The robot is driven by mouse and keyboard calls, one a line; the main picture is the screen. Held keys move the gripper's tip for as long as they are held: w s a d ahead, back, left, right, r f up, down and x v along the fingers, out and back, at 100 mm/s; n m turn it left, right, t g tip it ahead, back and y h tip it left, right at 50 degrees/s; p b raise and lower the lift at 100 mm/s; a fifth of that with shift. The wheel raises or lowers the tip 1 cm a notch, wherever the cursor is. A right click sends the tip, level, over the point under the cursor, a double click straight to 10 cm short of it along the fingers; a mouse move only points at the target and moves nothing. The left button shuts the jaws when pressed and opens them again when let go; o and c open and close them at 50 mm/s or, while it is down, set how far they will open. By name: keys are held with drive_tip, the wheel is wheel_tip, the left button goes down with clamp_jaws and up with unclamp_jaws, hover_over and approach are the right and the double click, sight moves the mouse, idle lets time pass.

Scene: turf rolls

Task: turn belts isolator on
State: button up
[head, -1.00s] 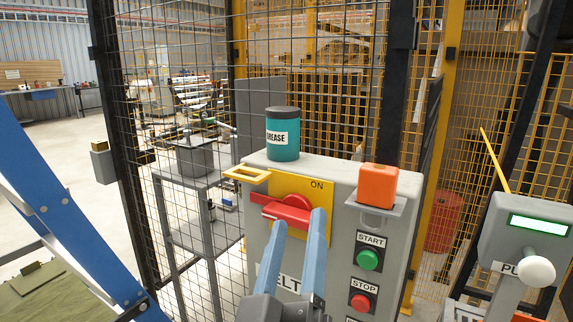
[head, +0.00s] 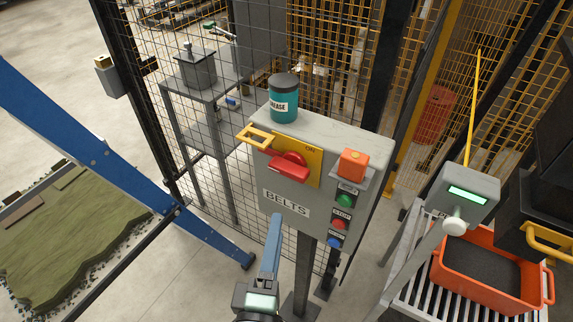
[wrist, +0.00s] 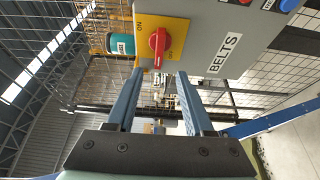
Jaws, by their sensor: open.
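The belts isolator is a red rotary handle (head: 289,163) on a yellow plate (head: 312,162), on the front of a grey box (head: 335,137) labelled BELTS. The handle lies crosswise along the plate, and ON is marked at the plate's upper corner. The handle also shows in the wrist view (wrist: 158,44), beyond the fingertips. My gripper (head: 275,217) is open and empty, below and in front of the handle, apart from it. In the wrist view, its two blue fingers (wrist: 159,76) are spread, with the handle ahead of the gap.
A yellow hasp (head: 256,136) juts out left of the handle. A teal grease tin (head: 283,102) and an orange block (head: 352,163) are by the box top. Green, red and blue buttons (head: 341,219) line its right side. Mesh fencing stands behind; a blue beam (head: 120,165) runs left.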

sight(287, 175)
drive_tip(key=w+p, duration=0.1)
drive_tip(key=w, duration=0.3)
drive_tip(key=w+d+p, duration=0.1)
drive_tip(key=w, duration=0.3)
drive_tip(key=w+p, duration=0.1)
drive_tip(key=w, duration=0.3)
drive_tip(key=shift+w+d+p, duration=0.3)
drive_tip(key=shift+d, duration=0.05)
clamp_jaws()
